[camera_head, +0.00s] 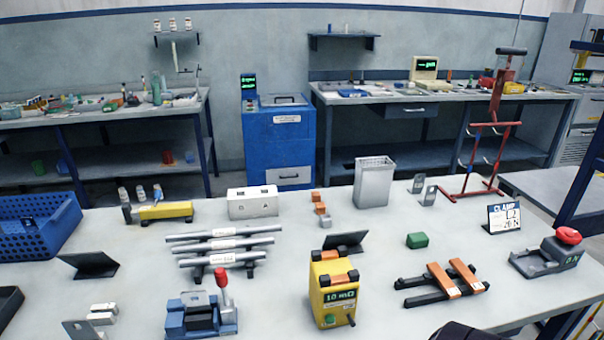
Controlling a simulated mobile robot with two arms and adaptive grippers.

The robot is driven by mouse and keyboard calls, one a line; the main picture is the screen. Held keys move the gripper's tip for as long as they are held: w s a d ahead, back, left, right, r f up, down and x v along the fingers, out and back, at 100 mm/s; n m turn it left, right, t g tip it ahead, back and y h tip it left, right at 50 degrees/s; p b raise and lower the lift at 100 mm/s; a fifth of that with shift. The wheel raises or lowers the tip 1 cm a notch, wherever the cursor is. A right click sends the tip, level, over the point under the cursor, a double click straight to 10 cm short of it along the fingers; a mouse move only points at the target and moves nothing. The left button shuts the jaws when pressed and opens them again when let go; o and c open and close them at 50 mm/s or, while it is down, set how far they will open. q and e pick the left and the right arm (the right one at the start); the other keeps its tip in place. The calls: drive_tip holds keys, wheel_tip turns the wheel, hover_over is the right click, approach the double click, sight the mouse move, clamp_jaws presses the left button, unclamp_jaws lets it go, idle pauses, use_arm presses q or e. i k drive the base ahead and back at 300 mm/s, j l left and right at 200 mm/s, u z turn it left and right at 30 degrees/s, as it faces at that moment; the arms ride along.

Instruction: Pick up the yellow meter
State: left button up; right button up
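The yellow meter (334,291) stands upright on the near part of the pale table, right of the middle. A dark rounded part at the bottom edge, to the right of the meter, seems to belong to my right gripper (462,332). Its fingers are hidden below the picture, apart from the meter. My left gripper is not in view.
A blue clamp with a red handle (202,313) stands left of the meter. Orange-and-black clamps (443,282) lie right of it. A black angled stand (346,242) is close behind it. Metal bars (221,247) rest on supports farther left. Bare tabletop lies directly left of the meter.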

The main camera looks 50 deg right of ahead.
sight(333, 288)
drive_tip(key=z, duration=1.65)
